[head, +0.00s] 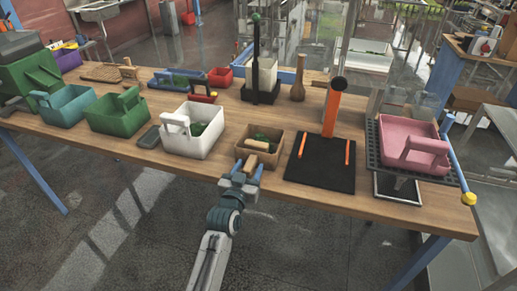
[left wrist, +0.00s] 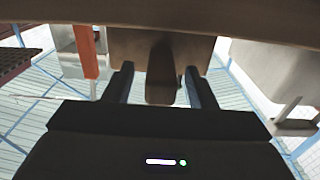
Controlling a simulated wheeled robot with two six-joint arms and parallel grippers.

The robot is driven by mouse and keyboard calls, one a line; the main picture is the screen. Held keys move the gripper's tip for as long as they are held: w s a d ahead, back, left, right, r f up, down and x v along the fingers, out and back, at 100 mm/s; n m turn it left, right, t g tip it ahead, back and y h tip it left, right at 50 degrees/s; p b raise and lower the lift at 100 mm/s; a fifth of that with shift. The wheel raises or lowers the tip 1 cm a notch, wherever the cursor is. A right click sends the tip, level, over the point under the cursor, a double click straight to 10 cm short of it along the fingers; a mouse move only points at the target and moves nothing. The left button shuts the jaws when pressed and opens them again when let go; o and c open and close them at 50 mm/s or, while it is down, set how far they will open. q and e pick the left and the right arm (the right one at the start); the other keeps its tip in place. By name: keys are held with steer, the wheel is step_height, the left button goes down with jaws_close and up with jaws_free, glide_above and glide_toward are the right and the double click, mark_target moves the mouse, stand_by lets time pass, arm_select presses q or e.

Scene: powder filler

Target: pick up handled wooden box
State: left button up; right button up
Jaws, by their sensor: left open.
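The handled wooden box (head: 277,140) is a small open brown box near the table's front edge, with green and pale items inside. It also shows at the top of the left wrist view (left wrist: 205,50). Its handle (left wrist: 161,70) points toward my left gripper (head: 246,170). In the left wrist view, the open fingers stand on either side of the handle, with a gap at each side. Whether the fingers touch the box front is unclear. My right gripper is out of view.
A white handled box (head: 208,146) stands close on the left. A black mat (head: 322,172) with an orange post (head: 331,108) lies on the right. Green (head: 117,113), teal (head: 66,106) and pink (head: 412,145) handled boxes stand farther out on the wooden table (head: 213,184).

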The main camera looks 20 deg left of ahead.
mark_target(257, 154)
arm_select(q)
steer(key=shift+w, duration=1.15)
steer(key=shift+f, duration=0.1)
steer(key=c, duration=1)
jaws_close()
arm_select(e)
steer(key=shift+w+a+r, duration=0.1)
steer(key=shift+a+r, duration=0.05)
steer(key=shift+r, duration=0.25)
arm_select(q)
steer(key=shift+w+r, duration=0.1)
steer(key=shift+r, duration=0.15)
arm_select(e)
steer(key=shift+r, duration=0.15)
